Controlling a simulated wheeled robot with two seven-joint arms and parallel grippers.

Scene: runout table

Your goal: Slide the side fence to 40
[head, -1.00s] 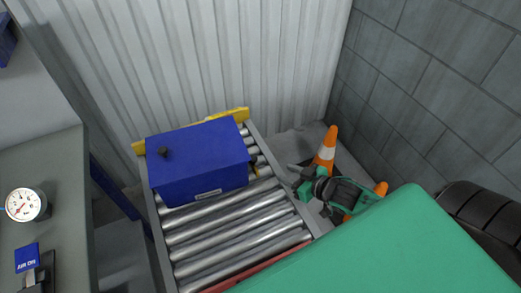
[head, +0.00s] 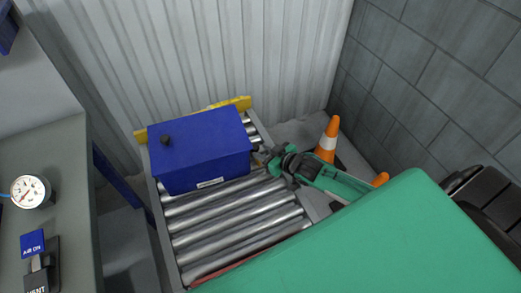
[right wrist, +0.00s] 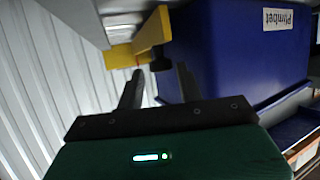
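A yellow part with a dark knob (right wrist: 160,63), which looks like the side fence (right wrist: 153,32), shows in the right wrist view beside the blue box (right wrist: 225,50). My right gripper (right wrist: 159,85) is open, with the knob just beyond and between its two fingers; I see no contact. In the head view my right gripper (head: 259,157) is at the right side of the blue box (head: 200,150), over the roller table's edge, and hides the fence there. No scale or 40 mark is readable. My left gripper is not in view.
A yellow bar (head: 240,104) crosses the far end of the rollers (head: 235,215). Orange cones (head: 328,140) stand right of the table, by a block wall. A grey bench with a gauge (head: 31,191) is at left. The near rollers are clear.

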